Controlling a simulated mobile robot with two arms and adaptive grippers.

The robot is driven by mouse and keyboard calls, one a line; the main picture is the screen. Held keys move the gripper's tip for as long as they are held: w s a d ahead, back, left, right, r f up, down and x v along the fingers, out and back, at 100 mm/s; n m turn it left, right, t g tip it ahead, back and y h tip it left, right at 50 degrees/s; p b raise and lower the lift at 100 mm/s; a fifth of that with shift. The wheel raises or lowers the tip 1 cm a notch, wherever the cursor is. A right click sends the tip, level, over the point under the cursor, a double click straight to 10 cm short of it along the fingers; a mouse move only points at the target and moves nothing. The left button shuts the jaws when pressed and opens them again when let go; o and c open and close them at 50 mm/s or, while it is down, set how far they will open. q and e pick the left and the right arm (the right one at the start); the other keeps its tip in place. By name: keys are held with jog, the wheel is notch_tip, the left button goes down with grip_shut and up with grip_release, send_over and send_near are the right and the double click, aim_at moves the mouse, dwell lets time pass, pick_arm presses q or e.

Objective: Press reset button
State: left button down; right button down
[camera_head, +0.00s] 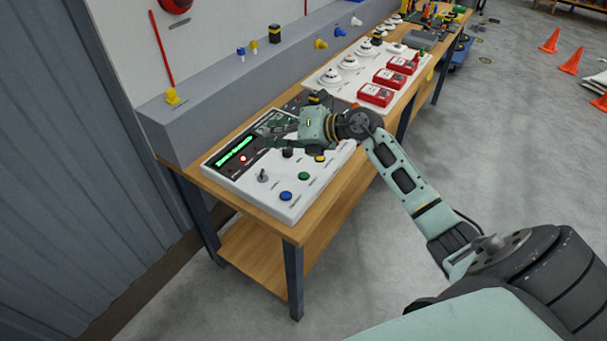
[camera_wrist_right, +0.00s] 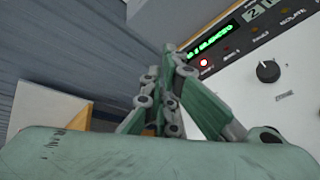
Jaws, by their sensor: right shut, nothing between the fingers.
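A white control panel (camera_head: 248,194) with a dark display strip stands on the near end of a wooden bench. It carries a blue button (camera_head: 286,196), a green button (camera_head: 303,176), a yellow button (camera_head: 319,158), a lit red light (camera_head: 243,158) and a toggle (camera_head: 262,176). The labels are too small to tell which button is reset. My right gripper (camera_head: 265,136) is above the panel's back part, near the display, shut and empty. In the right wrist view its fingertips (camera_wrist_right: 172,50) meet beside the panel's edge, left of the red light (camera_wrist_right: 204,62). My left gripper is not shown.
A second white board with red call boxes (camera_head: 375,95) and white detectors (camera_head: 330,76) lies farther along the bench. A grey ledge (camera_head: 205,97) runs behind the panel. Orange cones (camera_head: 551,40) stand far off on the open floor at right.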

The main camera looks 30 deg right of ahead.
jog(key=s+d+f+g+h, duration=0.1)
jog(key=d+f+g+h, duration=0.2)
jog(key=d, duration=0.5)
jog(key=shift+s+d+n, duration=0.3)
jog(key=shift+s+d, duration=0.05)
jog(key=shift+f, duration=0.1)
jog(key=b, duration=0.6)
send_over(304, 176)
jog(key=w+d, duration=0.2)
jog(key=f, duration=0.8)
jog(key=shift+s+a+f, duration=0.15)
jog(key=shift+a+f, duration=0.05)
jog(key=shift+f, duration=0.1)
jog(key=shift+f+b, duration=0.4)
jog(key=shift+f+b, duration=0.3)
jog(key=shift+f, duration=0.2)
dwell(0.6)
jog(key=shift+r, duration=0.1)
jog(key=shift+r+p, duration=0.65)
jog(key=shift+r, duration=0.15)
